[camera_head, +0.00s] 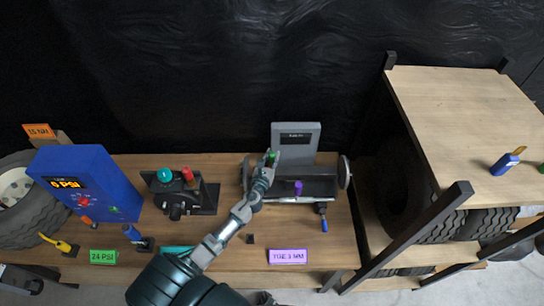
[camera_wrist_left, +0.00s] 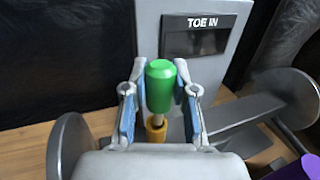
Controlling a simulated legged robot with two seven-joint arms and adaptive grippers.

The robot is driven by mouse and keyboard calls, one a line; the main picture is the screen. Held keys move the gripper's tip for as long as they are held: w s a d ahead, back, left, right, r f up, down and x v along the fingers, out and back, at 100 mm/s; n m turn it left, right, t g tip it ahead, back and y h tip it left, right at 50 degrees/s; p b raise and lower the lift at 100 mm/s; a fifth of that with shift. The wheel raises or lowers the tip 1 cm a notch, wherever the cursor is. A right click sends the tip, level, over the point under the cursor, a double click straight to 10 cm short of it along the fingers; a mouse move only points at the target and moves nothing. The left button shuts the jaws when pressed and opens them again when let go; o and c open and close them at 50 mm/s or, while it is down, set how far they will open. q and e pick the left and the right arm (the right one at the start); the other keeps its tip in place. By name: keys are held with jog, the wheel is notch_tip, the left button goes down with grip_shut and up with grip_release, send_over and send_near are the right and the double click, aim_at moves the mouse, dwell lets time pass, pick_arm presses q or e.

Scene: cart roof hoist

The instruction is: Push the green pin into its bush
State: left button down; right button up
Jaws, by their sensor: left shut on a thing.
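The green pin (camera_wrist_left: 160,86) is upright between the fingers of my left gripper (camera_wrist_left: 160,105), which is shut on it. Its grey shank runs down to the orange bush (camera_wrist_left: 156,130) just below the handle. The tip's depth in the bush cannot be told. In the head view the green pin (camera_head: 271,158) is a small patch at the end of my left gripper (camera_head: 267,168), in front of the grey toe gauge screen (camera_head: 296,131). My right gripper is not in view.
A purple knob (camera_head: 298,187) stands on the grey fixture (camera_head: 310,195), right of my gripper, with a wheel at each end. The blue pressure box (camera_head: 85,183) and a black stand with green and red knobs (camera_head: 180,190) are left. A wooden shelf (camera_head: 465,110) is right.

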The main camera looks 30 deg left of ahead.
aim_at(272, 162)
pick_arm(q)
jog(key=shift+f+b, duration=1.35)
jog(key=shift+f, duration=0.2)
jog(key=c, duration=0.8)
grip_release()
jog(key=shift+c, duration=0.2)
jog(key=shift+s, duration=0.1)
jog(key=v, duration=1.1)
jog(key=shift+s, duration=0.4)
jog(key=shift+f, duration=0.1)
